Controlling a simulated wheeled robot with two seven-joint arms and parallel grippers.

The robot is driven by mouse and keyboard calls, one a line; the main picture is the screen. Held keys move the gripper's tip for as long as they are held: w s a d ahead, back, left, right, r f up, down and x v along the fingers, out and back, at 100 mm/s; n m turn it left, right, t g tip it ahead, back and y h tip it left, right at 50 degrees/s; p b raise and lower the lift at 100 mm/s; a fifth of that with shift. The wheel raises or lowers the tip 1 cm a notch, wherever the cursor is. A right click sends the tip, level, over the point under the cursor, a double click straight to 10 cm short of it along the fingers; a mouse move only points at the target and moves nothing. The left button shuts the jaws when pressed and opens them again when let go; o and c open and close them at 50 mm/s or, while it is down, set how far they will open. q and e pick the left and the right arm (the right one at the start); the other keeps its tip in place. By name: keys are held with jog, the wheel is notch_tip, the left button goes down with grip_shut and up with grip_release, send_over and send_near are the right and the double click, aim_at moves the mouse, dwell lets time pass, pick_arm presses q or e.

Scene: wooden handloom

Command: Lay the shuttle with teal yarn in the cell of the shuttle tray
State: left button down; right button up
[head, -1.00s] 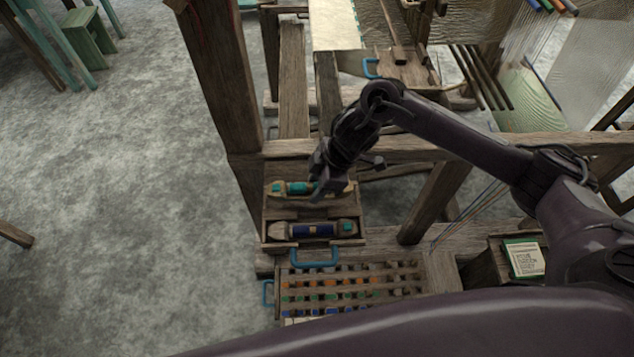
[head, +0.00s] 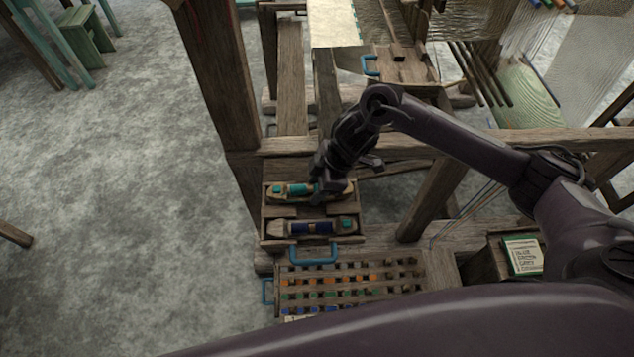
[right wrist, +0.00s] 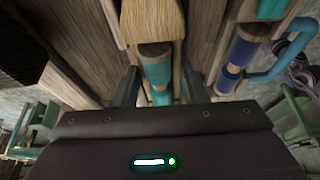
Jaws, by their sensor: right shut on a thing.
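The shuttle with teal yarn (head: 294,189) lies level at the far cell of the shuttle tray (head: 264,222). My right gripper (head: 325,192) is over its right part and shut on it. In the right wrist view the teal shuttle (right wrist: 155,72) is between the two fingers (right wrist: 158,88). Whether it rests on the cell floor I cannot tell. A second shuttle with dark blue yarn (head: 312,228) lies in the near cell, and it also shows in the right wrist view (right wrist: 243,50). My left gripper is not in view.
A pegged rack with coloured bobbins (head: 345,282) stands just in front of the tray, near a blue handle (head: 314,258). A loom post (head: 222,100) rises behind the tray at left, and a beam (head: 440,143) runs behind it. Open floor (head: 120,200) lies to the left.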

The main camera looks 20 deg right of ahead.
jog(key=shift+f+b, duration=0.35)
jog(key=shift+f, duration=0.5)
jog(key=o, duration=1.1)
jog(key=shift+o, duration=0.2)
jog(key=shift+b+v, duration=0.6)
jog(key=shift+v, duration=3.35)
